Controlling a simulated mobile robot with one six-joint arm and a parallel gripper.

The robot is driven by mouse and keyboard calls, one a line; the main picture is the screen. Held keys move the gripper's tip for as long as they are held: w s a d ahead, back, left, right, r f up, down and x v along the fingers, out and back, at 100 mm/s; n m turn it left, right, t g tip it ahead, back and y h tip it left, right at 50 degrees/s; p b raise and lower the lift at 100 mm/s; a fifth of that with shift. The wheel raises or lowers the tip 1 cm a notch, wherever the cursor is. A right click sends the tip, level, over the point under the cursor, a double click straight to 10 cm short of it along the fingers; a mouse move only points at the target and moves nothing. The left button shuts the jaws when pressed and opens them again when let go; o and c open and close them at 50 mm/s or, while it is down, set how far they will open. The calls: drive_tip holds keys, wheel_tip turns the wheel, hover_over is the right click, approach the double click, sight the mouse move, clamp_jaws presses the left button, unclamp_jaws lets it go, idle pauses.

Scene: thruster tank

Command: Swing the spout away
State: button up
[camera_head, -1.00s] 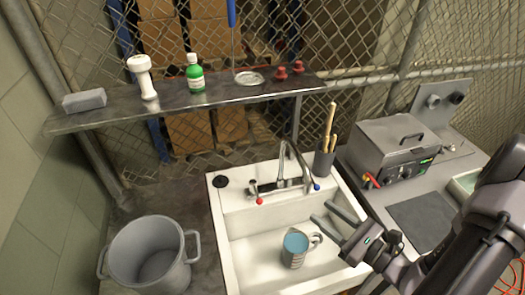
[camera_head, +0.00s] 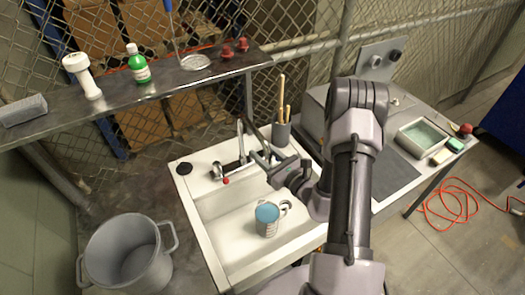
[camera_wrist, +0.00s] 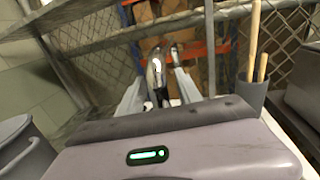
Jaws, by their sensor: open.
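The metal tap with its tall spout (camera_head: 240,139) stands at the back of the white sink (camera_head: 213,204), with a red-tipped handle at its left. My gripper (camera_head: 260,156) is open just to the right of the spout in the head view. In the wrist view, the spout (camera_wrist: 156,76) shows between the two spread fingers of my gripper (camera_wrist: 158,88). I cannot tell whether either finger touches it. A measuring cup with blue contents (camera_head: 267,213) stands in the sink basin below. My gripper hides part of the tap's right side.
A holder with wooden tools (camera_head: 281,133) stands close behind the gripper at the right. A metal shelf (camera_head: 115,101) with bottles runs behind the sink. A big grey pot (camera_head: 125,255) stands at the left. A worktop with a grey box lies right.

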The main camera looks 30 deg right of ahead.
drive_tip(key=shift+w, duration=0.15)
clamp_jaws()
idle(1.4)
